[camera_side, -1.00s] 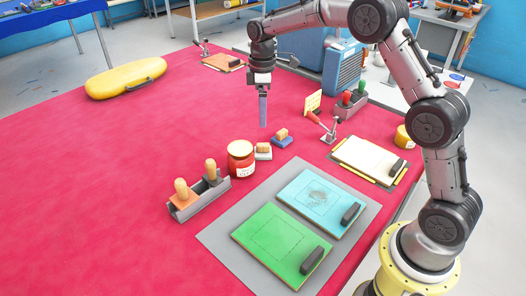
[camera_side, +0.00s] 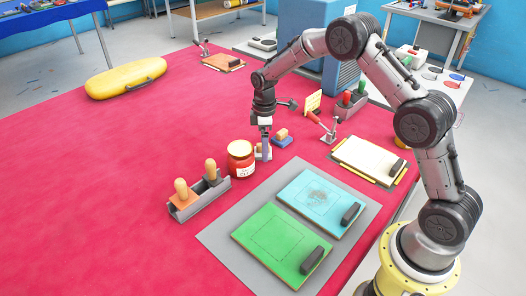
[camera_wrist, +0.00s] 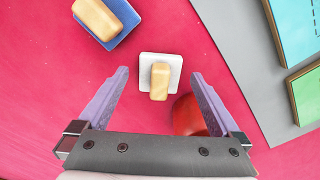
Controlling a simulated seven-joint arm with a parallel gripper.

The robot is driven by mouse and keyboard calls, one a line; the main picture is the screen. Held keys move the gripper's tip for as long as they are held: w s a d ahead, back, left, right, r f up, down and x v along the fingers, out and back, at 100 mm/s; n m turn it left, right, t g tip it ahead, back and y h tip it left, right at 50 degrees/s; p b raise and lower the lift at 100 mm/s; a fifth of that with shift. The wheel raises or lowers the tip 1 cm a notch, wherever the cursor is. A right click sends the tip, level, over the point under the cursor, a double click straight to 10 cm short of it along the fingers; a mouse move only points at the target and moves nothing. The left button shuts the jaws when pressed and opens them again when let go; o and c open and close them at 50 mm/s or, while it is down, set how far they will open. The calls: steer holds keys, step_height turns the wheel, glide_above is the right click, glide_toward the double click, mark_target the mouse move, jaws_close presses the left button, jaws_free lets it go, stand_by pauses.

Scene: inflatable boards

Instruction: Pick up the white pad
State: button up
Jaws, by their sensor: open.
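The white pad (camera_wrist: 147,62) is a small white square with a tan block handle on top. It lies on the red table, centred ahead of my fingertips in the wrist view. My gripper (camera_wrist: 160,74) is open, with a finger to either side of the pad and nothing held. In the side view my gripper (camera_side: 265,153) points down at the pad and hides part of it. I cannot tell whether the fingertips touch the table.
A blue pad (camera_wrist: 128,14) with a tan handle is close by. A grey mat holds a green board (camera_side: 270,236) and a blue board (camera_side: 300,190).

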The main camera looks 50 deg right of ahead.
steer(key=shift+f, duration=0.6)
steer(key=c, duration=1.5)
steer(key=shift+r, duration=0.1)
steer(key=shift+r, duration=0.1)
steer(key=shift+r, duration=0.65)
steer(key=s+r, duration=0.3)
steer(key=s, duration=0.1)
steer(key=s+a+r, duration=0.1)
steer(key=s+r, duration=0.3)
steer(key=s, duration=0.1)
steer(key=s+r, duration=0.4)
steer(key=s, duration=0.1)
steer(key=shift+a+r, duration=0.2)
steer(key=shift+a, duration=0.05)
